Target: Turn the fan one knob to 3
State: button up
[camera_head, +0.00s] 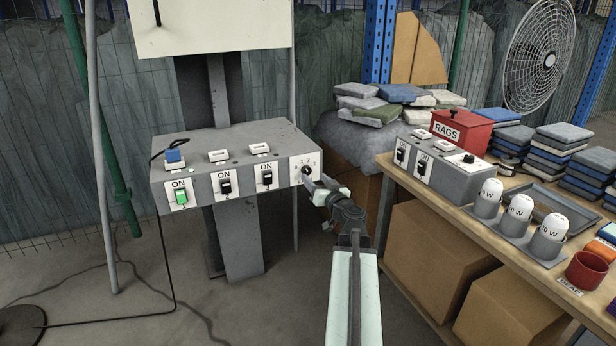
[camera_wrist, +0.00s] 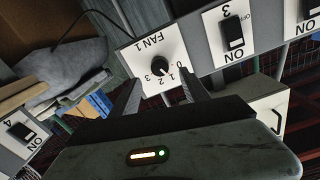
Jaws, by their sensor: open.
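The fan one knob (camera_wrist: 160,66) is a small round black dial on a white plate marked FAN 1 and 0 to 3, shown upside down in the wrist view. A pale mark shows on its edge, but I cannot tell clearly which number it points to. In the head view the plate (camera_head: 313,159) is at the right end of the grey control box (camera_head: 235,143), with the knob partly hidden by my gripper. My gripper (camera_wrist: 163,88) is open and empty, its fingers spread in front of the plate with the knob in line between them. Contact cannot be told.
Left of the knob are switches 3 (camera_head: 267,178), 2 (camera_head: 225,186) and a green-lit switch 1 (camera_head: 181,196). A workbench (camera_head: 424,194) at right carries a second switch box (camera_head: 450,168), lamps in holders (camera_head: 520,207) and a red rags box (camera_head: 461,128).

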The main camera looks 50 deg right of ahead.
aim_at(307, 172)
jog(key=x, duration=0.5)
jog(key=shift+w, duration=0.15)
grip_shut()
jog(key=shift+a+f, duration=0.1)
